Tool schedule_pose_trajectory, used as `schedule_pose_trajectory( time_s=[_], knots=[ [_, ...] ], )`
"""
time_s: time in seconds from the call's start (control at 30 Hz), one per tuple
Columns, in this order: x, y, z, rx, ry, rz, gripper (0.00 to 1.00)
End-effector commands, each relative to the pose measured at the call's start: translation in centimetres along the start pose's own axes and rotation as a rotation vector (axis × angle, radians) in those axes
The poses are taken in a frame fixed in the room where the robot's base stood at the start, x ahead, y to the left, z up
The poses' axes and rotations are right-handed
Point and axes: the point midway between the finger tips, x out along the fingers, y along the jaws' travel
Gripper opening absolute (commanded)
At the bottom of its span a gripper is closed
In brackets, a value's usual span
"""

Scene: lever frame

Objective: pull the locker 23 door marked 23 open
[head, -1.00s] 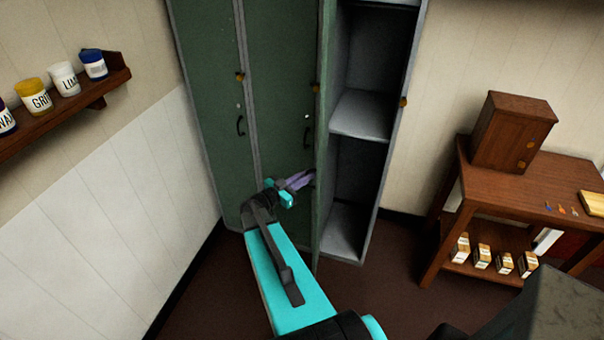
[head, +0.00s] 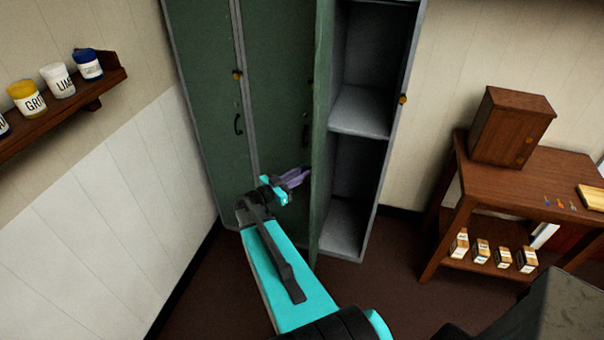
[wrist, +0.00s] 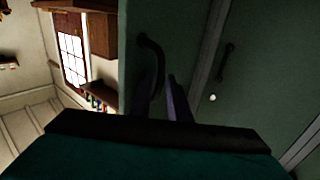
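A green locker (head: 203,110) stands against the wall, its tall doors side by side; I cannot read any number on them. The rightmost door (head: 322,150) stands swung out, nearly edge-on in the head view. My gripper (head: 302,175) is at the outer face of this door, low down. In the wrist view, the dark curved handle (wrist: 152,55) runs down between my two purple fingers (wrist: 162,98). They look close on either side of it; their contact is partly hidden. The neighbouring door (wrist: 265,80) is shut, with its own handle (wrist: 226,62).
Open grey shelves (head: 362,112) show inside the locker. A wooden table (head: 520,185) with a small cabinet (head: 511,127) stands to the right. A wall shelf (head: 105,85) with jars is at the left. Bare floor (head: 400,290) lies in front of the locker.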

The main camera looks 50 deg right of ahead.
Motion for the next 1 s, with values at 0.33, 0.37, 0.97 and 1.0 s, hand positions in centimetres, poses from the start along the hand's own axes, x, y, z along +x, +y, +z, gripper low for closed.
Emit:
schedule_pose_trajectory(
  time_s=[0.33, 0.37, 0.97, 1.0],
  knots=[
    [-1.8, 0.1, 0.2, 0.001, 0.0, -0.001, 0.16],
    [-2.1, 0.1, 0.2, 0.001, 0.0, -0.001, 0.16],
    [-9.9, 0.0, 0.2, 0.001, 0.0, -0.003, 0.16],
    [-10.4, 0.0, 0.2, 0.0, 0.0, -0.002, 0.16]
  ],
)
